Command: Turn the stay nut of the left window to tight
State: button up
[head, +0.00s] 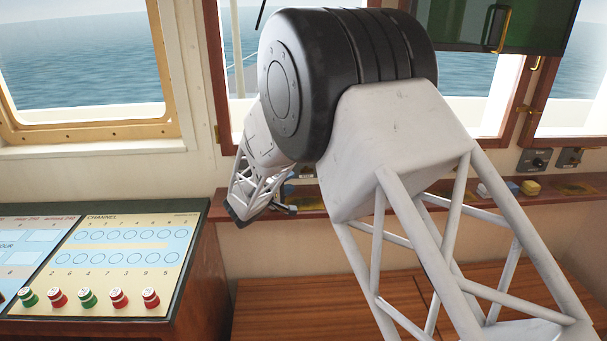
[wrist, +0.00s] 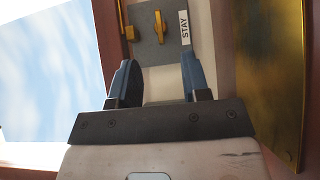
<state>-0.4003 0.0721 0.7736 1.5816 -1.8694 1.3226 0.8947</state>
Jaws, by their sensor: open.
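In the wrist view, a small brass nut (wrist: 159,27) shaped like a narrow bar stands on a grey plate (wrist: 150,50). A white label reading STAY (wrist: 184,27) is beside it on the right. My gripper (wrist: 158,64) is open and empty. Its two dark blue fingers are spread apart below the plate in the picture, and the nut lies beyond the gap between them, apart from both. In the head view, my gripper (head: 283,208) shows only partly, low by the brown window ledge. The nut cannot be made out there.
In the wrist view, a brass piece (wrist: 130,32) lies at the plate's left edge and a large brass panel (wrist: 268,75) is close on the right. In the head view, a brown ledge (head: 330,212) holds small items. A console (head: 120,255) with red and green knobs stands left.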

aim_at(304, 172)
jog(key=shift+x, duration=3.9)
jog(key=shift+c, duration=0.2)
grip_shut()
